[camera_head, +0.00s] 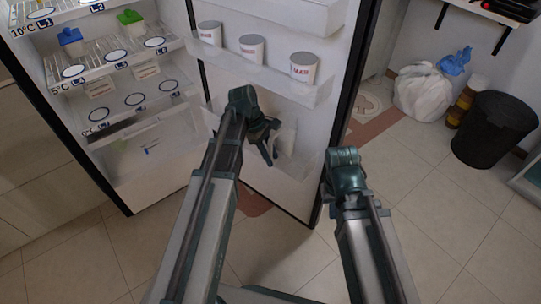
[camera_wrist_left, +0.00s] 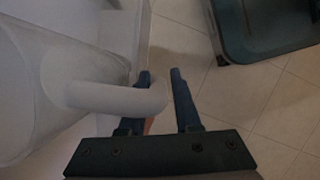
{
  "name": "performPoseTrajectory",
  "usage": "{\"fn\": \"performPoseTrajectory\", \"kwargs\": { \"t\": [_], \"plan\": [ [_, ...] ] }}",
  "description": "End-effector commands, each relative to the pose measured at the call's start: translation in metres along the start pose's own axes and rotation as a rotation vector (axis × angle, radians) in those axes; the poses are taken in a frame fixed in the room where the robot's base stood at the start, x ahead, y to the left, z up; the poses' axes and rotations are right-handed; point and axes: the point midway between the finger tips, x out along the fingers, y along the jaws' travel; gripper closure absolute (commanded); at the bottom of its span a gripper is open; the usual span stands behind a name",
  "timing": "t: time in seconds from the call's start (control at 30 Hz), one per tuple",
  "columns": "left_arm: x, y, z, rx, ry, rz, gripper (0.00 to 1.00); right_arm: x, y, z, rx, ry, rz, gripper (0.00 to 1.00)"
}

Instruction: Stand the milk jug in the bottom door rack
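The white milk jug (camera_head: 287,137) is in the bottom door rack (camera_head: 290,166), mostly hidden behind my left gripper; it looks upright. In the left wrist view its large white body (camera_wrist_left: 30,85) fills the left side, and its handle (camera_wrist_left: 110,97) reaches right to the fingers. My left gripper (camera_head: 270,148) is open at the handle. In the left wrist view the gripper (camera_wrist_left: 160,78) has one finger partly behind the handle and the other just right of its end, with a gap. My right arm (camera_head: 345,170) is right of the door; its gripper fingers are hidden.
The fridge door stands open. The rack above (camera_head: 275,75) holds three white labelled cups (camera_head: 252,48). Fridge shelves (camera_head: 80,68) at left carry marked discs and small tubs. A black bin (camera_head: 495,130) and a white bag (camera_head: 424,92) stand at right. The floor in front is clear.

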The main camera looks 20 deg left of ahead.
Motion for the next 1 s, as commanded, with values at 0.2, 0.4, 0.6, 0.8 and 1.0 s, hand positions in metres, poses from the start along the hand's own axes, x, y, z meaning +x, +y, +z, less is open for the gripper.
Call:
{"fn": "performPoseTrajectory", "kwargs": {
  "t": [0.2,0.4,0.6,0.8,1.0],
  "plan": [
    [-0.001,0.0,0.0,0.0,0.0,0.0,0.68,-0.001,0.0,0.0,0.0,0.0,0.0,1.0],
    [-0.009,0.0,0.002,0.0,0.0,0.0,0.68,-0.009,0.001,0.001,0.0,0.0,0.0,1.0],
    [-0.032,0.001,0.003,-0.001,0.0,0.001,0.68,-0.03,0.003,0.002,0.0,0.0,0.0,1.0],
    [-0.065,0.001,0.004,-0.001,0.0,0.001,0.68,-0.061,0.006,0.004,0.0,0.0,0.0,1.0],
    [-0.099,0.001,0.004,-0.001,0.0,0.0,0.68,-0.092,0.009,0.005,0.0,0.0,0.0,1.0]
  ]
}}
